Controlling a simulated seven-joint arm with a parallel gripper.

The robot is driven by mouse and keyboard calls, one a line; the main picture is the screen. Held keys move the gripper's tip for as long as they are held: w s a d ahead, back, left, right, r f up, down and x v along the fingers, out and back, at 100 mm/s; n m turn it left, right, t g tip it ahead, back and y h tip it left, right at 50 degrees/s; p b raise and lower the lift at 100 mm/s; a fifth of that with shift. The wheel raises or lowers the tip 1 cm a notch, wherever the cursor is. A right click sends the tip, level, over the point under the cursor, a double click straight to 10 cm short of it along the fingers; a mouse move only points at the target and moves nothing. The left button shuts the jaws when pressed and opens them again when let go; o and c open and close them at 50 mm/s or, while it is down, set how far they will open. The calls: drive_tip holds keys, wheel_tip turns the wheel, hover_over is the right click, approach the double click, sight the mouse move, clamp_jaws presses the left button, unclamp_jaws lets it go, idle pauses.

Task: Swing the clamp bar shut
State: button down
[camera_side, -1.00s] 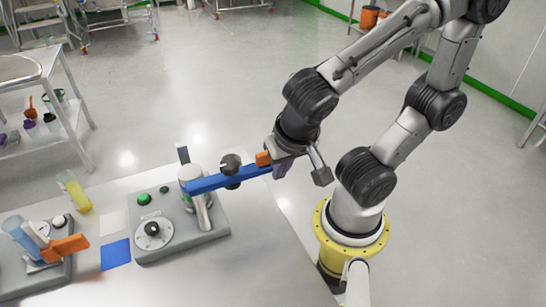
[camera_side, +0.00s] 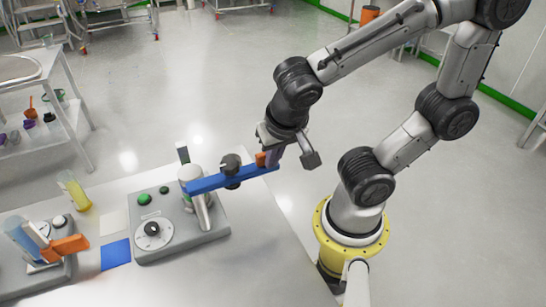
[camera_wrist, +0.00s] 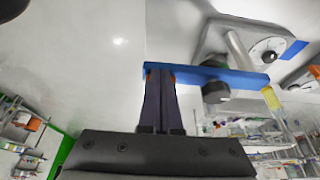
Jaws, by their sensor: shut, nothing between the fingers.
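The blue clamp bar (camera_side: 215,181) sticks out to the right from the white post of a grey bench device (camera_side: 150,228), past the table edge. My gripper (camera_side: 278,156) is shut and empty at that free end, just behind the bar in the side view. In the wrist view the closed dark fingers (camera_wrist: 160,72) overlap the end of the bar (camera_wrist: 200,73). I cannot tell whether they touch it. The black knob also shows there (camera_wrist: 215,92).
A second grey device with an orange lever (camera_side: 65,246) stands at the left of the table. A metal cart stands at the far left. Open floor lies behind the bar.

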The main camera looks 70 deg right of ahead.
drive_tip(key=shift+w+d+n+y, duration=0.4)
drive_tip(key=shift+w+d+n, duration=0.7)
drive_tip(key=shift+d, duration=0.25)
drive_tip(key=w+d+n+y, duration=0.1)
drive_tip(key=w+n+y, duration=0.4)
drive_tip(key=w+n, duration=1.1)
drive_tip(key=shift+w+d+y, duration=0.25)
drive_tip(key=shift+w+y, duration=0.05)
drive_tip(key=shift+w, duration=2.1)
